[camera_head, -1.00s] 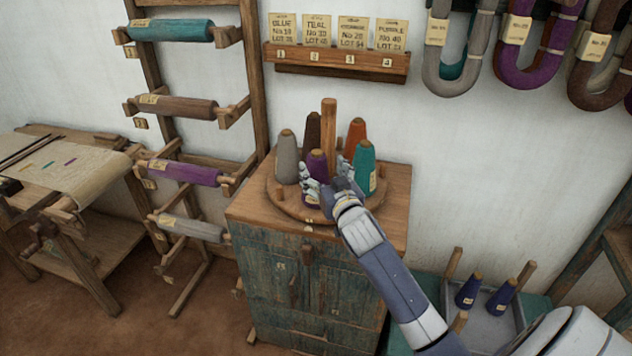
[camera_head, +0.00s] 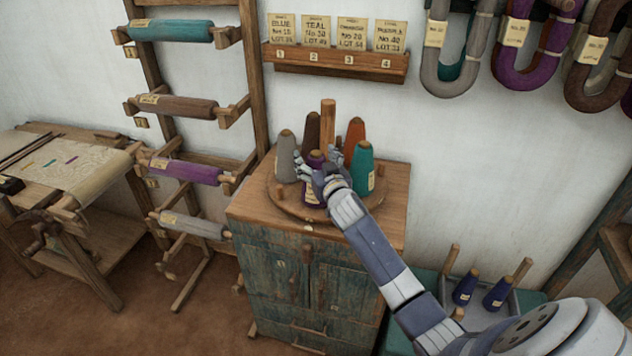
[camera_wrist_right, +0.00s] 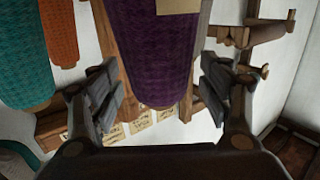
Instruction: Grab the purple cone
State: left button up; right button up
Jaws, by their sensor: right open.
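The purple cone (camera_head: 314,185) stands upright at the front of the round wooden turntable (camera_head: 285,203) on the cabinet. My right gripper (camera_head: 318,175) is open at the cone, partly covering it in the head view. In the right wrist view the purple cone (camera_wrist_right: 153,50) fills the middle, with a pale label on it. The open fingers of my right gripper (camera_wrist_right: 165,90) lie on either side of it, with a visible gap on the right. Whether a finger touches the cone is hard to tell. My left gripper is not in view.
Grey (camera_head: 286,158), brown (camera_head: 312,135), orange (camera_head: 354,138) and teal (camera_head: 362,170) cones stand close around a wooden post (camera_head: 328,122) on the turntable. A label shelf (camera_head: 340,62) hangs on the wall above. Dark blue cones (camera_head: 467,287) sit in a tray at lower right.

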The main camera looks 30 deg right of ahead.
jog(key=c, duration=1.4)
jog(key=shift+c, duration=1.3)
jog(key=shift+r, duration=0.1)
